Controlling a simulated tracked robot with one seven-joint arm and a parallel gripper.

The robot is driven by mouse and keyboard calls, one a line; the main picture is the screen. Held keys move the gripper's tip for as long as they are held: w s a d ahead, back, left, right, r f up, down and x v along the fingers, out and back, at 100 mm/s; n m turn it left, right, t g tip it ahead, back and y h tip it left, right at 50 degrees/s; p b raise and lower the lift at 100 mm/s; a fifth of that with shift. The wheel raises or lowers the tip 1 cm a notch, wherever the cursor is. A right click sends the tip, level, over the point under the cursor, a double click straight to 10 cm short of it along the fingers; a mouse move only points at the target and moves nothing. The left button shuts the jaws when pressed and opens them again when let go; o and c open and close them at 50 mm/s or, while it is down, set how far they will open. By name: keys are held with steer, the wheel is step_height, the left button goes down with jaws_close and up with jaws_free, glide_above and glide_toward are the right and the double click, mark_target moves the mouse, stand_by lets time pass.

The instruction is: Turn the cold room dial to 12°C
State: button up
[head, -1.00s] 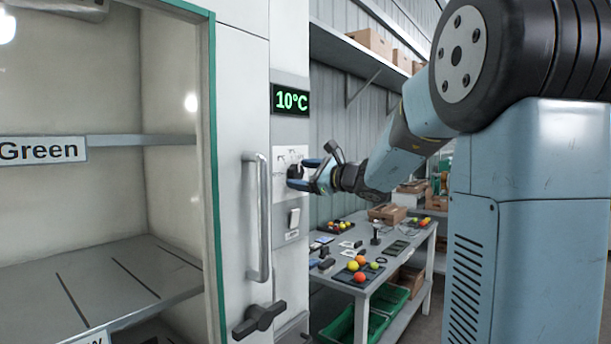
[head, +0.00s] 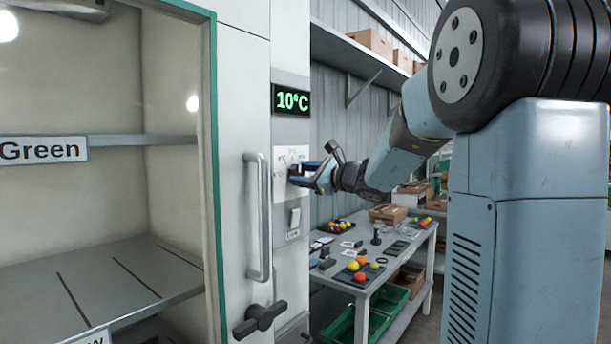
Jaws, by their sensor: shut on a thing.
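The cold room display (head: 291,100) shows 10°C in green on the panel beside the door. Below it, the dial (head: 294,170) is a small dark knob on a white marked plate (head: 291,154). My gripper (head: 301,172) reaches in from the right and is shut on the dial. Its fingers hide much of the knob, and the scale marks are too small to read.
A light switch (head: 295,217) sits below the dial. The cold room door has a long vertical handle (head: 259,217) and a dark latch (head: 260,318). A table (head: 345,284) with tomatoes on trays stands behind, under a wall shelf (head: 352,58).

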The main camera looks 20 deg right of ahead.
steer(key=shift+m, duration=0.4)
steer(key=m, duration=0.3)
steer(key=shift+r+m, duration=0.1)
steer(key=shift+m, duration=0.2)
steer(key=shift+r+m, duration=0.1)
steer(key=shift+m, duration=2.1)
steer(key=o, duration=1)
steer(key=shift+o, duration=0.2)
